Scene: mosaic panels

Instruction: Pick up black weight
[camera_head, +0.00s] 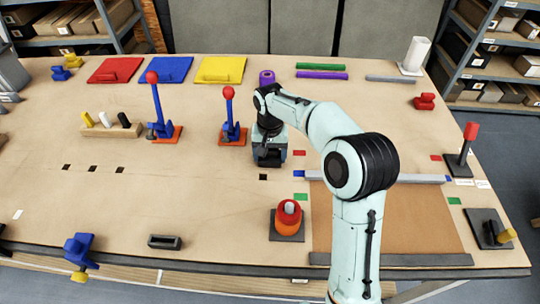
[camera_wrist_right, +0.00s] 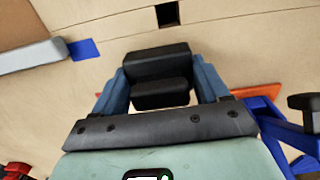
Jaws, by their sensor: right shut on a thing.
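The black weight (camera_wrist_right: 157,62) is a dark stepped block between the blue fingers of my right gripper (camera_wrist_right: 160,92) in the right wrist view. The fingers sit on both sides of it, and the gripper is shut on it. In the head view my right gripper (camera_head: 269,160) points down over the middle of the table, and the weight (camera_head: 269,156) shows only as a dark shape at its fingers. I cannot tell whether the weight rests on the table or hangs just above it. My left gripper is not in view.
A blue lever with a red knob (camera_head: 229,110) stands close left of my right gripper. A purple roll (camera_head: 266,77) is behind it. A grey rail (camera_head: 375,179) lies to the right. The table front left of centre is mostly clear.

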